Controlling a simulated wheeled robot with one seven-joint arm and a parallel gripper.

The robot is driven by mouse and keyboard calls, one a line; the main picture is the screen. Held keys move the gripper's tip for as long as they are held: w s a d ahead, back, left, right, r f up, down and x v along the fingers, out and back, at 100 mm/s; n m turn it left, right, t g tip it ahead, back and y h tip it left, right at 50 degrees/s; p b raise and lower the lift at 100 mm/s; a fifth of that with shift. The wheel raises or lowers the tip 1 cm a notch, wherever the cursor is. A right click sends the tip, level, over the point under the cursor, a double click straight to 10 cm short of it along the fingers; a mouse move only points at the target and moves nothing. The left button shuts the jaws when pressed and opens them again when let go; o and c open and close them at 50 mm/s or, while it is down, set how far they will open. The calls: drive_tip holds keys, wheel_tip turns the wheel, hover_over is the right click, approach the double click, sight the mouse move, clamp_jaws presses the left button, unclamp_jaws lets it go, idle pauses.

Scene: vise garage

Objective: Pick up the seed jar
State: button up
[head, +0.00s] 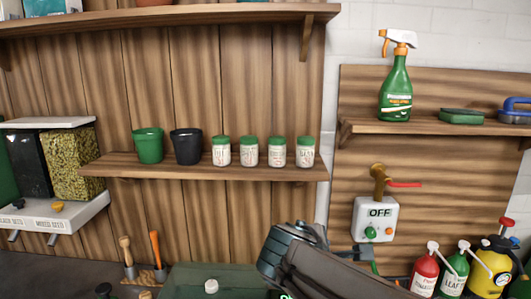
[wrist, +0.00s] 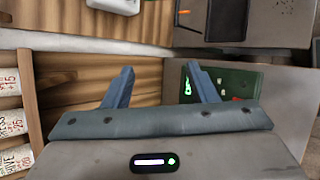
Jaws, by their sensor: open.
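Several white jars with green lids and printed labels stand upright in a row on the middle wooden shelf in the head view: a leftmost jar (head: 221,152), a second jar (head: 249,152), a third jar (head: 277,152) and a rightmost jar (head: 305,152). The labels are too small to tell which is the seed jar. In the head view my arm hides the fingers.
A green pot (head: 148,146) and a black pot (head: 186,146) stand left of the jars on the shelf (head: 200,172). A top shelf (head: 160,18) overhangs them. Seed dispensers (head: 72,165) are at left. A switch box (head: 375,220) and spray bottle (head: 396,90) are at right.

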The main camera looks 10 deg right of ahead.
drive_tip(key=w+a+r+n+t, duration=0.5)
drive_tip(key=w+r+n, duration=0.2)
drive_tip(key=r+n, duration=0.25)
drive_tip(key=n+t+p, duration=0.1)
drive_tip(key=n+t, duration=0.3)
drive_tip(key=n, duration=0.3)
approach(276, 151)
drive_tip(key=shift+y, duration=0.4)
drive_tip(key=x, duration=0.2)
drive_tip(key=p+x, duration=0.1)
drive_tip(key=x, duration=0.1)
drive_tip(key=p+x, duration=0.1)
drive_tip(key=x, duration=0.1)
drive_tip(key=shift+w+d+r, duration=0.2)
drive_tip(key=shift+d+r, duration=0.05)
drive_tip(key=shift+r, duration=0.05)
drive_tip(key=p+x, duration=0.1)
drive_tip(key=x, duration=0.3)
drive_tip(key=shift+f+p, duration=0.1)
drive_tip(key=shift+p, duration=0.25)
drive_tip(key=c, duration=0.8)
